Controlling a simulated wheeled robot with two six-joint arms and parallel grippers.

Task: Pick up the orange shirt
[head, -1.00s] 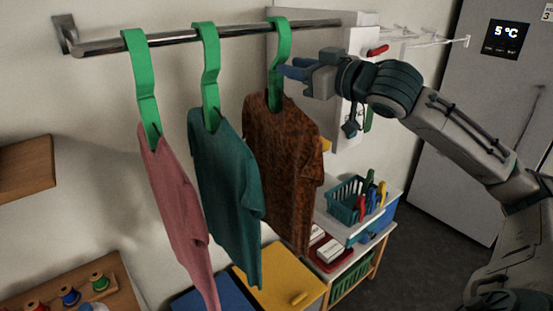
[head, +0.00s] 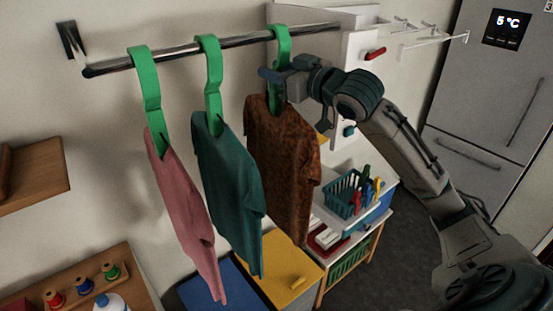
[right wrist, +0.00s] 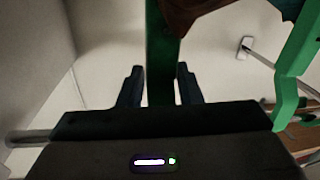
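The orange shirt (head: 282,155), a mottled rust-brown orange, hangs on a green hanger (head: 281,45), rightmost of three on a metal rod (head: 230,43). My right gripper (head: 268,75) is at this hanger's neck, just above the shirt's collar and below the rod. In the right wrist view the two dark fingers (right wrist: 160,88) stand on either side of the green hanger strip (right wrist: 162,50). They look open, with the strip between them. A bit of the shirt (right wrist: 190,12) shows at the top there. My left gripper is not in view.
A teal shirt (head: 228,185) and a pink shirt (head: 184,210) hang to the left. The rod's left end shows apart from its wall bracket (head: 70,40). Below are a teal basket (head: 343,195), a yellow lid (head: 275,268) and a spool shelf (head: 135,275). A fridge (head: 485,110) stands right.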

